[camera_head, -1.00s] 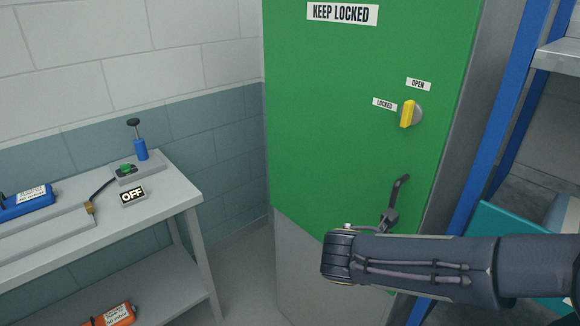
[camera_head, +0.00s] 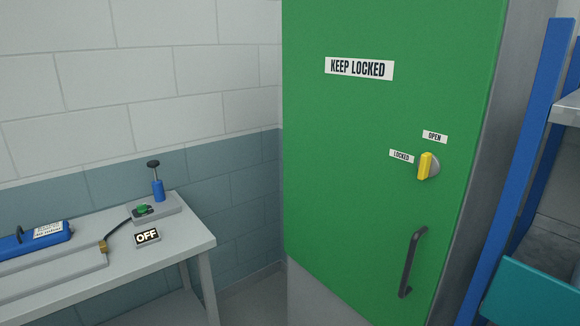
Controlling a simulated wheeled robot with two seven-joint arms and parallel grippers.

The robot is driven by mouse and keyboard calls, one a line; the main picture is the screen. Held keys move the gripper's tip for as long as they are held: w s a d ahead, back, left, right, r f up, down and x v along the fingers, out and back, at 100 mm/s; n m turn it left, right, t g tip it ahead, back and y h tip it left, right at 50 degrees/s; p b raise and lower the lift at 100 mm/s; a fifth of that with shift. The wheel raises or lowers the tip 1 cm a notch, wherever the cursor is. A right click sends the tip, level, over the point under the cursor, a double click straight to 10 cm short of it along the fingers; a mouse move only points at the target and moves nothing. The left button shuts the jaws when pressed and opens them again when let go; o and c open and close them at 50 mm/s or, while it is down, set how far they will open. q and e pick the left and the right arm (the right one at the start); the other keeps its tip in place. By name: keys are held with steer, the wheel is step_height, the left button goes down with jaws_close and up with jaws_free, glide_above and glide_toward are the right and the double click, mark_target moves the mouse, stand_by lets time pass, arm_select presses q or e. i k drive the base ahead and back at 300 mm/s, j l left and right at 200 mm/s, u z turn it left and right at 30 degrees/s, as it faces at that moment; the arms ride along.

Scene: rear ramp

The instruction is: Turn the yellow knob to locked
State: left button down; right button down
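The yellow knob (camera_head: 425,166) sits on a grey round base on the green door (camera_head: 375,130). Its long side stands nearly upright, with its top end towards the OPEN label (camera_head: 435,137) above it. The LOCKED label (camera_head: 401,156) is to the knob's left. A KEEP LOCKED sign (camera_head: 359,68) is higher on the door. Neither of my grippers shows in the head view now, and nothing touches the knob.
A dark handle (camera_head: 412,262) sticks out below the knob. A grey bench (camera_head: 190,243) at left bears a blue plunger (camera_head: 157,187), a green button (camera_head: 142,210), an OFF sign (camera_head: 147,237) and a blue case (camera_head: 45,238). Blue shelving (camera_head: 522,150) stands at right.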

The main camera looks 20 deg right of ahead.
mark_target(429, 165)
steer(key=z, duration=1.4)
